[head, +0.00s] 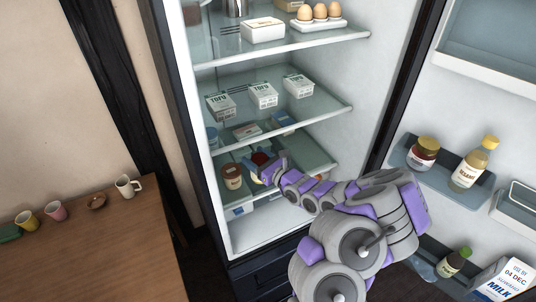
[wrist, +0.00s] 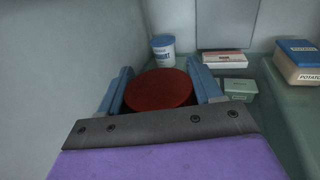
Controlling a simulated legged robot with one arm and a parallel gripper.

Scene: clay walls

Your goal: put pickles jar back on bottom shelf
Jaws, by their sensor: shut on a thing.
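My gripper (head: 265,170) reaches into the open fridge over the bottom glass shelf (head: 306,160). In the wrist view my gripper (wrist: 160,88) is shut on a jar with a round dark red lid (wrist: 160,90), one blue finger on each side of it. This appears to be the pickles jar; its label and lower body are hidden. In the head view its red lid (head: 261,157) shows just behind my fingers. I cannot tell whether the jar's base touches the shelf. Another jar with a brownish lid (head: 232,175) stands left of my gripper.
The wrist view shows a white and blue tub (wrist: 163,50), a small green box (wrist: 237,88) and a blue-lidded container (wrist: 300,62) nearby. The open door at right holds a red jar (head: 422,154) and a bottle (head: 470,165).

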